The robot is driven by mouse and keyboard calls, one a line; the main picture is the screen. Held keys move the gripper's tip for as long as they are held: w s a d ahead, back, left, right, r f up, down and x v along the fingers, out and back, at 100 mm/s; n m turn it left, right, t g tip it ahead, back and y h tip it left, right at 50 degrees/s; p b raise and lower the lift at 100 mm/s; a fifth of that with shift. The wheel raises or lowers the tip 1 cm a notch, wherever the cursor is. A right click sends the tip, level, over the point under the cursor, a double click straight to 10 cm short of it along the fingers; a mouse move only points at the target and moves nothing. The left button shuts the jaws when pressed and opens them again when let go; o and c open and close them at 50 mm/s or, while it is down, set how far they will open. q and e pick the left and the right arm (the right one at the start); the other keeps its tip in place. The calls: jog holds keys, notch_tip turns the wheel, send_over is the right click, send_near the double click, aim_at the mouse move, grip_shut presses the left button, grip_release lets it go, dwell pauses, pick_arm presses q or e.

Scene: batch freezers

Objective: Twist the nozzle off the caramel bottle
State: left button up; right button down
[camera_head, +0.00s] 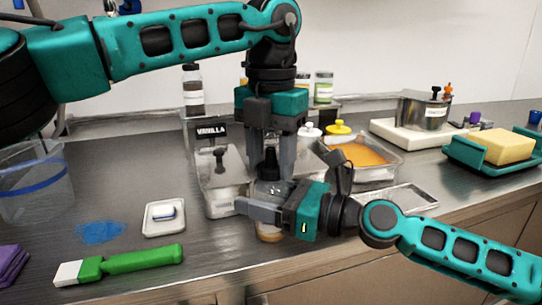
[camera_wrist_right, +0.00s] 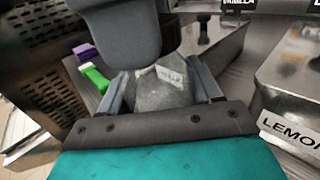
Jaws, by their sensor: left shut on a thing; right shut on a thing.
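The caramel bottle (camera_head: 268,236) stands near the front edge of the counter, mostly hidden by my right gripper; its brownish base shows below. Its black nozzle (camera_head: 269,165) points up between the fingers of my left gripper (camera_head: 270,152), which comes straight down from above and is shut on it. My right gripper (camera_head: 258,202) reaches in from the right and is shut around the bottle's body. In the right wrist view the bottle (camera_wrist_right: 165,92) sits between both fingers, greyish with a pale label. Whether the nozzle's thread is loose cannot be seen.
A metal vanilla tub (camera_head: 222,185) stands close behind left. A pan of orange filling (camera_head: 360,152) is behind right. A green-handled brush (camera_head: 140,260), a white dish (camera_head: 165,218) and a blue spill (camera_head: 100,232) lie left. A teal tray with butter (camera_head: 505,146) is far right.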

pick_arm(q)
jog(key=n, duration=0.5)
jog(key=shift+n, duration=0.4)
jog(key=n, duration=0.5)
jog(key=shift+n, duration=0.3)
jog(key=n, duration=0.5)
jog(key=shift+n, duration=0.3)
jog(key=n, duration=0.6)
jog(key=shift+r, duration=0.1)
jog(key=shift+r, duration=0.1)
jog(key=shift+r, duration=1)
jog(key=shift+r, duration=0.1)
